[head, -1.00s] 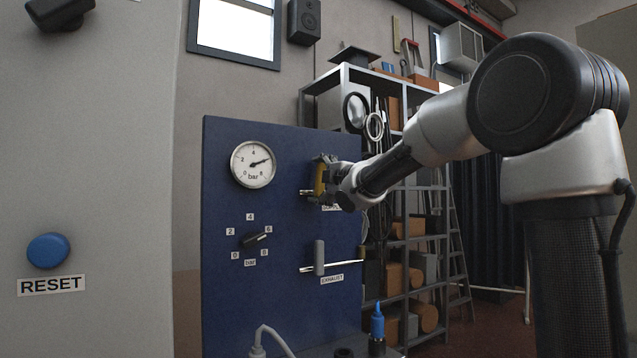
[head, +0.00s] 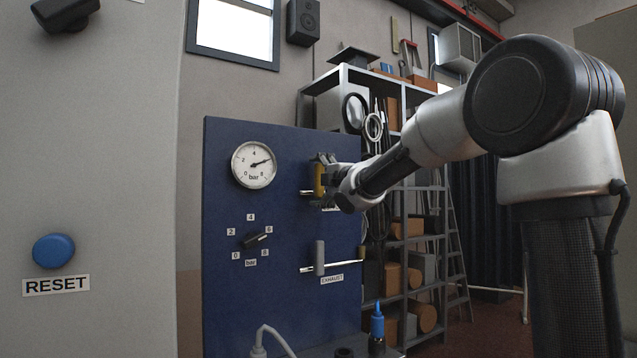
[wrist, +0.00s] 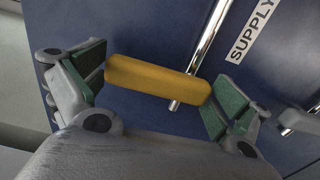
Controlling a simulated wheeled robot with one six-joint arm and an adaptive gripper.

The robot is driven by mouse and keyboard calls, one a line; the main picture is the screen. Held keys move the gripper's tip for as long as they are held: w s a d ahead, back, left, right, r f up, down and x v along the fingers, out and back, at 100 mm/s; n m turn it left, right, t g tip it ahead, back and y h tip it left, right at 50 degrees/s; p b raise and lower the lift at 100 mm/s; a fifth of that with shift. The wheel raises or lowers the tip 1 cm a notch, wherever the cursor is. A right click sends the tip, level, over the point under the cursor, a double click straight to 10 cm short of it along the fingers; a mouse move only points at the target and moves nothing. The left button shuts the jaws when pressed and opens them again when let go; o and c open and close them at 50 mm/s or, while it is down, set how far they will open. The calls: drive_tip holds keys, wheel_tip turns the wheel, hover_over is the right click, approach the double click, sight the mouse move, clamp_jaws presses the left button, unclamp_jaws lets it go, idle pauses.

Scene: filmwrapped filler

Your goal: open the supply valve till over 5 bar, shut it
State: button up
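The supply valve's yellow handle (head: 319,180) stands upright on the blue panel (head: 225,295), across its horizontal pipe. In the wrist view the yellow handle (wrist: 155,79) lies square across the shiny pipe (wrist: 207,38), near the SUPPLY label (wrist: 251,30). My gripper (head: 326,181) is at the handle. Its green-padded fingers (wrist: 157,88) are wide apart, one off each end of the handle; whether a pad touches it I cannot tell. The round pressure gauge (head: 254,165) has its needle pointing right and slightly up, at about 6 bar.
Below is the grey exhaust handle (head: 320,256), upright across its pipe, with an EXHAUST label (head: 332,279). A black selector knob (head: 256,240) sits left of it. A blue RESET button (head: 53,251) is on the pale cabinet at left. A shelf rack (head: 408,275) stands behind the arm.

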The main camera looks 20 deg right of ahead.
drive_tip(key=v, duration=1.2)
idle(0.3)
